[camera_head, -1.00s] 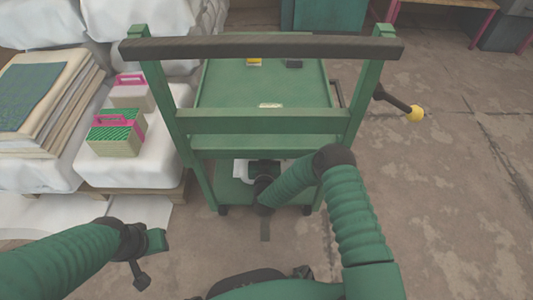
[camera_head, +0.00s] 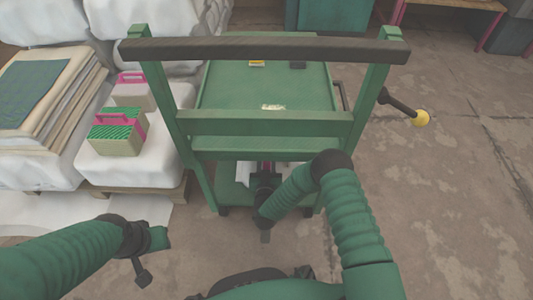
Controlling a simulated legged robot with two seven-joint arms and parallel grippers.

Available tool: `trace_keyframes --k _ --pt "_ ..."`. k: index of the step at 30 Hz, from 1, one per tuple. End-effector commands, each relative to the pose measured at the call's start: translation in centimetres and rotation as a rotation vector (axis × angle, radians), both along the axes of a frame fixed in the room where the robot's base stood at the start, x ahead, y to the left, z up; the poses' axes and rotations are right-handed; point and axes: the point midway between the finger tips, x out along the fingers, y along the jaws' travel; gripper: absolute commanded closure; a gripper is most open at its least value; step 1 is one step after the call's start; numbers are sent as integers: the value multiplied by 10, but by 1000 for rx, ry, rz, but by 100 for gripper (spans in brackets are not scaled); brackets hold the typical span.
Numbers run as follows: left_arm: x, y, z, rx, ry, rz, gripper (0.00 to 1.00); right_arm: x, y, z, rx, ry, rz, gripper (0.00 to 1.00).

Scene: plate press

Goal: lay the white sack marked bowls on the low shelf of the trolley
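The green trolley (camera_head: 265,123) stands ahead of me, with its low shelf (camera_head: 230,195) under the upper one. A white thing (camera_head: 243,174), perhaps the sack, shows in part at the low shelf; no marking on it can be read. My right arm reaches down to the low shelf, and its gripper (camera_head: 265,172) is beside the white thing, mostly hidden under the trolley's upper part. A small pink patch shows there. Whether that gripper holds anything is unclear. My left gripper (camera_head: 158,238) is low at the left, away from the trolley, with its fingers too small to judge.
A lever with a yellow knob (camera_head: 421,118) sticks out right of the trolley. The floor at the right is clear.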

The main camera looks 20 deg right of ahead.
Motion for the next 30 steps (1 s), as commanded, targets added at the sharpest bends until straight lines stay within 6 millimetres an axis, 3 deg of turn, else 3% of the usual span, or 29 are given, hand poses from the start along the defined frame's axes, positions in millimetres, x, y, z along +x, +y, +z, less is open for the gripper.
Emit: trace_keyframes --k 1,3,9,12,30 --pt "0 0 19 0 -1 0 68 -12 5 11 0 4 3 67" --pt "0 0 31 0 -1 0 68 -31 11 14 0 5 5 67" --pt "0 0 55 0 -1 0 68 -74 22 18 1 4 3 67" --pt "0 0 59 0 -1 0 68 -85 25 17 -1 1 1 67" --pt "0 0 57 0 0 0 68 -89 26 15 0 0 0 67"
